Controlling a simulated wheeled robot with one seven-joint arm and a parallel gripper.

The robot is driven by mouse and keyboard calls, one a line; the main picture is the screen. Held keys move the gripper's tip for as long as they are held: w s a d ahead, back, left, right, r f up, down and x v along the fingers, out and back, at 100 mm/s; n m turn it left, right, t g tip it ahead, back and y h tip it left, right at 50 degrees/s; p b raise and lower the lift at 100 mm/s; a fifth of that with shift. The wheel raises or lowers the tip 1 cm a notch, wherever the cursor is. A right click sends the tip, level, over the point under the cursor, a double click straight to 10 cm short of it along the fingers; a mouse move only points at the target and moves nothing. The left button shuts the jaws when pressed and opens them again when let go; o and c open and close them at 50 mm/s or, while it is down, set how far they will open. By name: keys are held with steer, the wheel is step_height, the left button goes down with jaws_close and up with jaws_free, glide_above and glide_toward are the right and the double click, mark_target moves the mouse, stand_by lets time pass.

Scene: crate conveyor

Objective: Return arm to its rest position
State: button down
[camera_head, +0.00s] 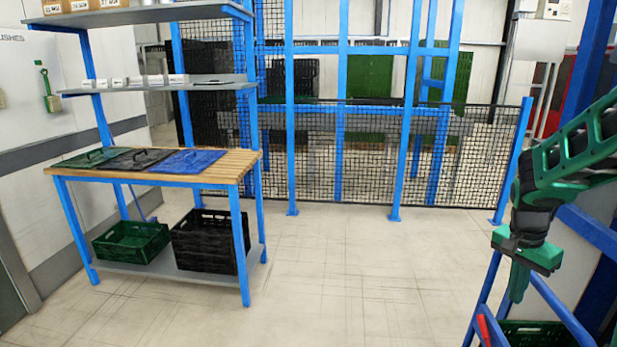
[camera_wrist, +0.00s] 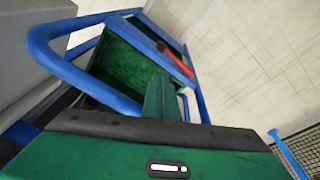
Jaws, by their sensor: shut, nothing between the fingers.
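My green arm comes in from the right edge in the head view and bends downward. My gripper (camera_head: 518,283) points down at the lower right, above a blue-framed cart (camera_head: 567,310). Its fingers are together with nothing held. In the wrist view the shut gripper (camera_wrist: 160,92) shows as a green finger shape over the cart. A green crate (camera_wrist: 118,68) is in the blue frame there, below and beyond the gripper. Part of the crate is hidden by the gripper and the frame.
A blue-legged workbench (camera_head: 222,169) with a wooden top stands at the left, with green, black and blue lids on it. A green crate (camera_head: 131,241) and a black crate (camera_head: 211,242) are on its lower shelf. A mesh fence (camera_head: 365,155) closes the back. The middle floor is clear.

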steer(key=s+a+r+n, duration=0.1)
steer(key=s+a+n, duration=0.1)
steer(key=s, duration=0.6)
steer(key=s+a+r+n+y, duration=0.1)
steer(key=s+a+r+n, duration=0.1)
steer(key=s, duration=0.6)
steer(key=s+a+r+n+y, duration=0.1)
steer(key=s+a+r+n, duration=0.1)
steer(key=s, duration=0.6)
steer(key=shift+a+n, duration=0.6)
steer(key=shift+a, duration=0.6)
steer(key=shift+w+f, duration=0.15)
steer(key=shift+w, duration=0.4)
